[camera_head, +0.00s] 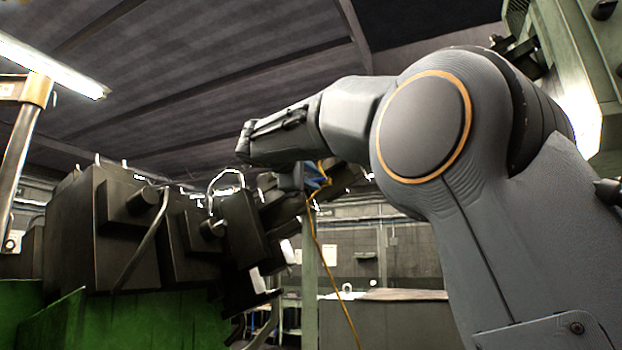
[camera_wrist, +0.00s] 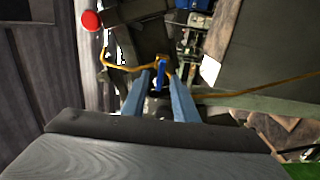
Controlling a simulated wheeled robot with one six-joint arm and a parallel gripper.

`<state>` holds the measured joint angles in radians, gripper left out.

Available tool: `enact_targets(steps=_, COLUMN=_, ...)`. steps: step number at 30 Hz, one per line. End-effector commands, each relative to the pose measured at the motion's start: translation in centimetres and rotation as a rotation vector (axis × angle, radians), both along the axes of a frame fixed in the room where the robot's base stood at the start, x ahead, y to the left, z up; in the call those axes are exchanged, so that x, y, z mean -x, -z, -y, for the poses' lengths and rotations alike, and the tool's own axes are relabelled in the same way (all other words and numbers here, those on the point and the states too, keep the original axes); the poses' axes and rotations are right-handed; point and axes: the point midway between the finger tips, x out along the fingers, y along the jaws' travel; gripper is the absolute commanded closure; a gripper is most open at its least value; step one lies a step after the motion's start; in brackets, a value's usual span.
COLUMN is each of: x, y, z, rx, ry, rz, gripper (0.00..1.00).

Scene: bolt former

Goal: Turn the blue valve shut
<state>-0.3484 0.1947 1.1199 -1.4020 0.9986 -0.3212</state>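The blue valve (camera_wrist: 159,78) is a small blue handle on a yellow line, near the middle of the wrist view. My gripper (camera_wrist: 160,82) has two long blue-grey fingers pointing toward it. The fingers are apart, one on each side of the handle, with a narrow gap visible between them. I cannot tell whether the handle lies fully between the tips or just beyond them. In the head view a small blue patch (camera_head: 316,178) shows beside the wrist, above a hanging yellow hose; I cannot tell whether it is valve or finger. My wrist partly hides that area.
A dark machine (camera_head: 130,230) on a green base (camera_head: 130,322) fills the left of the head view. The yellow hose (camera_head: 322,262) hangs beside it. In the wrist view a red round knob (camera_wrist: 91,20) and metal fittings (camera_wrist: 190,45) lie around the valve.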

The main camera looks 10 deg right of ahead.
Motion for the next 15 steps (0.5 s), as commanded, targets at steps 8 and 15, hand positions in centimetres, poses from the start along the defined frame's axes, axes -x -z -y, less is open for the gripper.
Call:
enact_targets(steps=8, x=2.7, y=0.2, z=-2.1, rx=0.0, ry=-0.003, rz=0.003, gripper=0.73)
enact_targets(steps=15, x=5.4, y=0.1, z=-4.1, rx=0.001, ry=-0.004, rz=0.001, gripper=0.73)
